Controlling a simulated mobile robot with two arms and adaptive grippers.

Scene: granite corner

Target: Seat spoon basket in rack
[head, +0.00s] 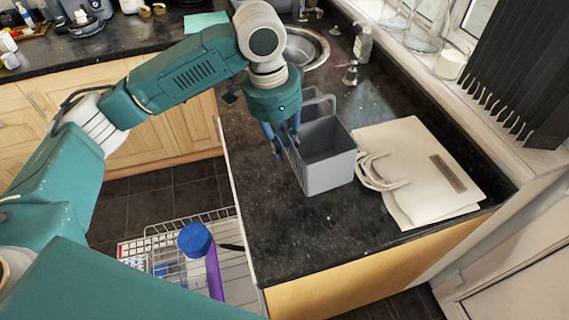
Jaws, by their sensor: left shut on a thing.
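The spoon basket (329,172) is a grey open box with a raised handle part at its back. It is over the dark counter near the front edge, and I cannot tell whether its base touches the counter. My left gripper (281,142) points down at the basket's left side and is shut on it; the exact contact is partly hidden. The rack (160,228) is a wire dishwasher rack, low at the left of the counter, partly hidden by my arm. My right gripper is not in view.
A cream bag (424,172) lies right of the basket. A sink (305,47), tap and soap bottle (363,43) are behind. The counter (290,245) is clear in front of the basket.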

